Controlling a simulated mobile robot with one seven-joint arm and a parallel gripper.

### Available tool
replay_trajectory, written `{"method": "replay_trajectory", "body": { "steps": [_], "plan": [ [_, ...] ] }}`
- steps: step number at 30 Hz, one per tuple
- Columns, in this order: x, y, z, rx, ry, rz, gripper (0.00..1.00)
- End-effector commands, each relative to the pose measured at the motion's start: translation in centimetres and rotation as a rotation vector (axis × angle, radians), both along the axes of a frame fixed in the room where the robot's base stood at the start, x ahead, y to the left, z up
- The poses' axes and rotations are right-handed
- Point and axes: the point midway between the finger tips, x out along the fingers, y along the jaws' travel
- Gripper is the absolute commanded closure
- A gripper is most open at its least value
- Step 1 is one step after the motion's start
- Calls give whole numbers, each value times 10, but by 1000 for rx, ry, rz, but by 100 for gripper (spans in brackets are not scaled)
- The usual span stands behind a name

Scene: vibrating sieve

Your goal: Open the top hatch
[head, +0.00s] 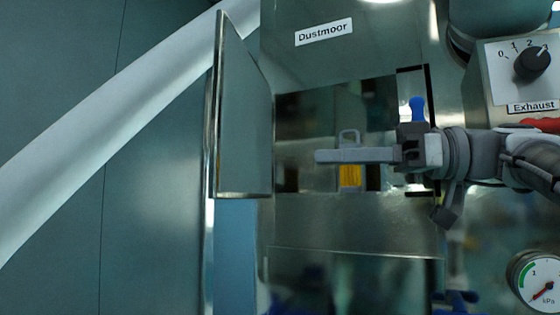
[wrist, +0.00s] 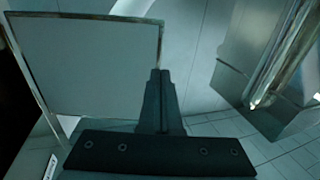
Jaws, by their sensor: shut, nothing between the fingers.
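The top hatch (head: 243,110) is a flat metal panel on the front of the machine labelled Dustmoor. It stands swung out at the left side of a dark rectangular opening (head: 305,115). My gripper (head: 320,156) is shut and empty, pointing left across the front of the opening, with a gap between its tips and the panel. In the wrist view, the shut fingertips (wrist: 160,73) overlap the right edge of a flat grey framed panel (wrist: 85,65), apparently the hatch. I cannot tell there whether they touch it.
A blue-knobbed part (head: 417,108) shows behind my wrist at the opening's right edge. A yellow item (head: 350,177) shows below my fingers. An Exhaust dial (head: 532,62) and a pressure gauge (head: 538,285) are at the right. A white pipe (head: 110,125) slants at the left.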

Motion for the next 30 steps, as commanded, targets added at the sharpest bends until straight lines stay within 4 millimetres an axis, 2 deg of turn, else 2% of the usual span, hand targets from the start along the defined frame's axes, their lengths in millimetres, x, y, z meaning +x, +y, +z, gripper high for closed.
{"method": "replay_trajectory", "body": {
  "steps": [12, 18, 24, 30],
  "plan": [
    [7, 84, 2, -2, 3, 4, 100],
    [11, 116, 1, -2, 5, 2, 100],
    [13, 130, 0, -3, 3, -1, 100],
    [14, 131, -1, -3, 3, -2, 100]
  ]
}}
